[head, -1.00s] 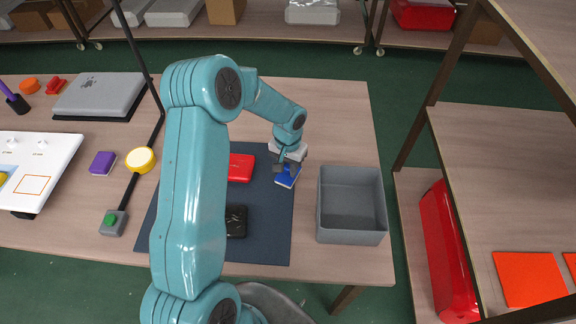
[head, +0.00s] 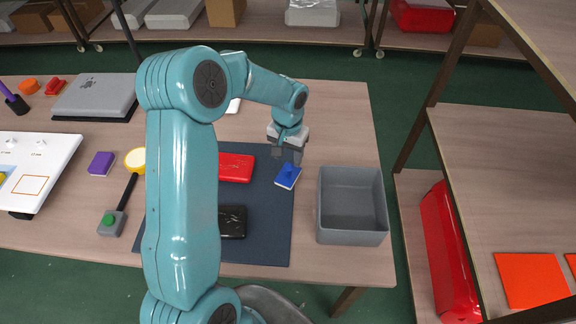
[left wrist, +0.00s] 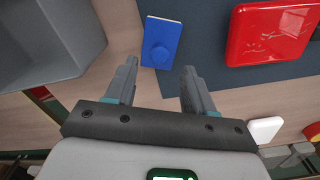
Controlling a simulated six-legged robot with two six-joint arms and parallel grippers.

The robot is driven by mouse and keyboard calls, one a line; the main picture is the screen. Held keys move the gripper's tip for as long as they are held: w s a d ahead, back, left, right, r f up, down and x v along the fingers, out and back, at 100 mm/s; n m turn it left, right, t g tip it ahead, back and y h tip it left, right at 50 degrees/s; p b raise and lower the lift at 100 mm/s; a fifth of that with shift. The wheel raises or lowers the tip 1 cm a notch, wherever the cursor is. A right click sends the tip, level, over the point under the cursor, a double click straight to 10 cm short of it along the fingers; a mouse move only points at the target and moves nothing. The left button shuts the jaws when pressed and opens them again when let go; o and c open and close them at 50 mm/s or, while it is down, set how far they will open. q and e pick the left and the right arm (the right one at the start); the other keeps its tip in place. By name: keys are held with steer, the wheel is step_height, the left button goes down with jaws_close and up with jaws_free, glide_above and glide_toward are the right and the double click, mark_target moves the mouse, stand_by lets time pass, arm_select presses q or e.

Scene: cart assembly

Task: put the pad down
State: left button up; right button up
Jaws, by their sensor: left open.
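My left gripper (head: 287,158) is open and empty, a little behind and above the pad. In the left wrist view its two fingers (left wrist: 157,75) are spread apart with the pad clear of them. My right gripper is not in view.
A grey open bin (head: 350,236) stands right of the mat. A red case (head: 236,167) and a black case (head: 232,222) lie on the mat, partly behind my arm. A shelf rack (head: 495,150) stands at right.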

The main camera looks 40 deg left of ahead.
mark_target(288, 167)
arm_select(q)
step_height(288, 167, up, 6)
stand_by(0.5)
